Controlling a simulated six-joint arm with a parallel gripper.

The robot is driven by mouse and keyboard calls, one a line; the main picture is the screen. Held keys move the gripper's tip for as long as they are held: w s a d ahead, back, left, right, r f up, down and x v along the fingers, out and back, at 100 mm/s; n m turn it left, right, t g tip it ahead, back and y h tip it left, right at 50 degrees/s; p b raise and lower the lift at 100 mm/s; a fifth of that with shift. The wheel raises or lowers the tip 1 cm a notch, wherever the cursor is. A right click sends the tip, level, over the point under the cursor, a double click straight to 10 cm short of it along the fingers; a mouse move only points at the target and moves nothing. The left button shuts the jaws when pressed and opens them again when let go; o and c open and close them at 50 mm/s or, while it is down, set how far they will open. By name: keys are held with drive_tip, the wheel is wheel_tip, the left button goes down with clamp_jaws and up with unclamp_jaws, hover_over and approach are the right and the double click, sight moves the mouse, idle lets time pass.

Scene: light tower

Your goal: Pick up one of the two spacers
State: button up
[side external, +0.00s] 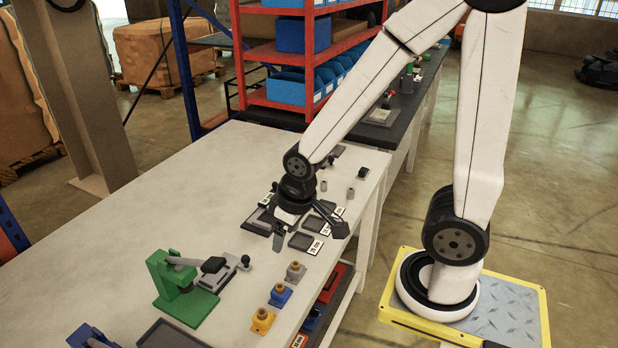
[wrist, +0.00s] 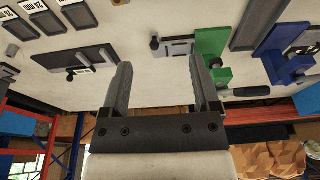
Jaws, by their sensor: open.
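My gripper (side external: 309,236) is open and empty, above the trays on the white table; its two spread fingers also show in the wrist view (wrist: 160,72). Two small grey cylinders, which look like the spacers, stand upright on the table behind the gripper in the side view: one (side external: 350,193) to the right, near the table edge, and one (side external: 323,186) further left, close to my wrist. Both are apart from the gripper. I cannot make out a spacer for certain in the wrist view, and nothing lies between the fingers there.
Dark trays with white labels (side external: 314,247) lie under and beside the gripper. A green clamp fixture (side external: 183,285) stands at the front left. Grey, blue and yellow blocks (side external: 280,295) line the right edge. The table's left side (side external: 150,210) is clear. Red shelving (side external: 310,100) stands behind.

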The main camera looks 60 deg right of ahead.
drive_tip(key=d, duration=0.1)
drive_tip(key=n+g+h, duration=0.1)
drive_tip(key=n+h, duration=1.2)
drive_tip(key=n, duration=0.6)
approach(351, 193)
drive_tip(key=shift+s+d+f, duration=0.15)
drive_tip(key=shift+d+f, duration=0.15)
drive_tip(key=shift+d, duration=0.55)
drive_tip(key=shift+w+d+f+n, duration=0.2)
drive_tip(key=shift+f+n, duration=0.15)
drive_tip(key=shift+n, duration=0.05)
drive_tip(key=shift+t, duration=0.3)
drive_tip(key=shift+d, duration=0.1)
drive_tip(key=shift+x, duration=1.25)
